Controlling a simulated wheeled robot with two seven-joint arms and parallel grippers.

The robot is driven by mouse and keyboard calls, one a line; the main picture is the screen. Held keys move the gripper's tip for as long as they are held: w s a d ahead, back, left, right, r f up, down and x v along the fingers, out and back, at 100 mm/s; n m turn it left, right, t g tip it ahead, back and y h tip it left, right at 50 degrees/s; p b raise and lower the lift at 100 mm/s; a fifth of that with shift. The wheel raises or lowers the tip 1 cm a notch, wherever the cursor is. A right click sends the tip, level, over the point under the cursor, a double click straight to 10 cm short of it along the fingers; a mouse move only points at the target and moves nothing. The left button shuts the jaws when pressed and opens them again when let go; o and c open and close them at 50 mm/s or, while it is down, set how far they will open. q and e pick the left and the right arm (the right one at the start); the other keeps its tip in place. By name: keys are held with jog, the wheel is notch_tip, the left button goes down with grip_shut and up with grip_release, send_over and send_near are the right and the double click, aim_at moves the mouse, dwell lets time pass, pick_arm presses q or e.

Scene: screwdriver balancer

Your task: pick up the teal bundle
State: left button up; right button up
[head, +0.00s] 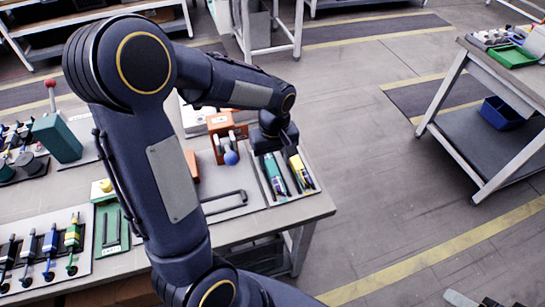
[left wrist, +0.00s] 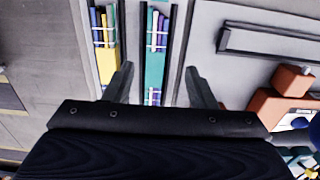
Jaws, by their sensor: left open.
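The teal bundle (head: 273,174) lies in a slot of a grey tray near the right end of the bench in the head view. In the left wrist view, the teal bundle (left wrist: 154,68) shows light bands and blue and purple sticks, and runs up the picture. My left gripper (left wrist: 158,88) is open, with one finger on each side of the teal bundle's slot and nothing held. In the head view my left gripper (head: 274,146) is over the bundle's far end and hides it. A small grey and dark part at the bottom right edge may be my right gripper, mostly cut off.
A yellow bundle (head: 300,172) lies in the slot beside the teal one; it also shows in the left wrist view (left wrist: 106,60). An orange fixture (head: 222,125) with a blue ball (head: 231,157) stands left of my gripper. Open floor lies right of the bench.

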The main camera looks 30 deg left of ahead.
aim_at(276, 175)
pick_arm(q)
jog(key=shift+w+a+f, duration=0.3)
jog(key=shift+w+f, duration=0.05)
jog(key=shift+d+f, duration=0.2)
jog(key=shift+f, duration=1.55)
jog(key=shift+d+f, duration=0.15)
jog(key=shift+f, duration=1.6)
jog(key=c, duration=1)
